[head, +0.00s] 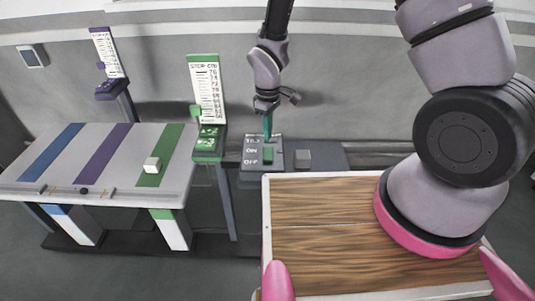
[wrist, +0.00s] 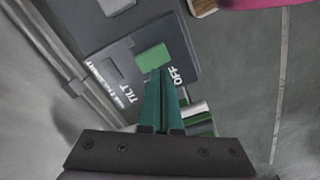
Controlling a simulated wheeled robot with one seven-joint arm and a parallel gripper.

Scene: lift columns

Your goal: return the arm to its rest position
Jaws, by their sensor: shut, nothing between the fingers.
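My gripper (head: 267,131) is shut with nothing between its teal fingers. In the head view it points down at the switch panel (head: 249,172) with the words ON and OFF. The wrist view shows the closed fingertips (wrist: 160,74) close to a green switch (wrist: 153,58) on that panel; I cannot tell whether they touch it. My arm reaches out over the panel from above.
A grey table (head: 60,150) with blue, purple and green stripes stands at the left, with a small pale block (head: 152,164) on the green stripe. A green scale (head: 205,90) and a purple scale (head: 107,52) stand behind it. A wall closes the back.

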